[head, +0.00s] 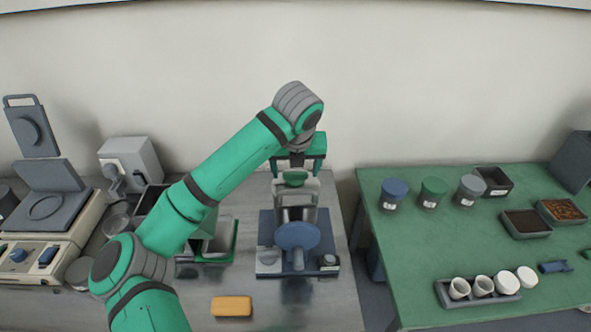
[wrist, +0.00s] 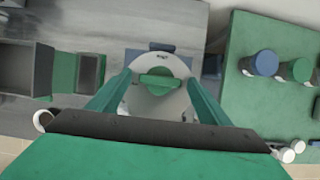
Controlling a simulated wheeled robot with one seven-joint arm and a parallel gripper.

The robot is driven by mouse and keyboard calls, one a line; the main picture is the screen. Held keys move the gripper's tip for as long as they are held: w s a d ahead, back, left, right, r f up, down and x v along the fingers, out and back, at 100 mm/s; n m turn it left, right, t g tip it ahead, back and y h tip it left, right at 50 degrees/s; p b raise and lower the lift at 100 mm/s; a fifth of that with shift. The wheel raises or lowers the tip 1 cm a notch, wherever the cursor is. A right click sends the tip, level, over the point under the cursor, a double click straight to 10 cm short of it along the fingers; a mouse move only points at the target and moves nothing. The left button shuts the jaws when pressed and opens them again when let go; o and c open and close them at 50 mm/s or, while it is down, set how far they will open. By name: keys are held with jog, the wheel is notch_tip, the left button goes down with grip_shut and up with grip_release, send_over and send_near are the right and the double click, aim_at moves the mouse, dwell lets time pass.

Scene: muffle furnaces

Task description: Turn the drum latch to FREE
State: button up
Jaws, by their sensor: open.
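The drum machine (head: 266,226) stands on the grey bench, with a blue disc (head: 297,235) at its front. Its drum latch, a green bar on a pale round face, shows below my gripper in the head view (head: 294,178) and mid-picture in the wrist view (wrist: 160,82). There the bar lies nearly level across the picture. A small dark mark sits above it, too small to read. My gripper (wrist: 160,76) is open, one green finger beyond each end of the bar, with nothing held. Whether the fingers touch the round face I cannot tell.
A green-and-grey bin (head: 219,245) stands left of the machine, and a yellow block (head: 231,306) lies in front. A balance-like device (head: 40,225) is at far left. The green table (head: 400,270) at right carries jars, trays and a crucible rack (head: 450,301).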

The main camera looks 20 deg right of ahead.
jog(key=shift+f, duration=0.1)
jog(key=c, duration=1.1)
jog(key=shift+o, duration=0.3)
jog(key=m, duration=0.2)
jog(key=m+h, duration=0.1)
jog(key=m, duration=0.1)
jog(key=shift+w+a+m+g+h, duration=0.2)
jog(key=shift+m+g+h, duration=0.1)
jog(key=shift+g, duration=0.1)
jog(key=m+g+h, duration=0.1)
jog(key=m, duration=0.3)
jog(key=shift+w+m, duration=0.1)
jog(key=shift+m, duration=0.2)
jog(key=m+g, duration=0.1)
jog(key=m, duration=0.1)
jog(key=m+g, duration=0.1)
jog(key=m, duration=0.1)
jog(key=shift+w+h, duration=0.15)
jog(key=shift+h, duration=0.25)
jog(key=m, duration=0.2)
jog(key=m+g, duration=0.1)
jog(key=m, duration=0.1)
jog(key=shift+w+m+g, duration=0.1)
jog(key=shift+m+g, duration=0.2)
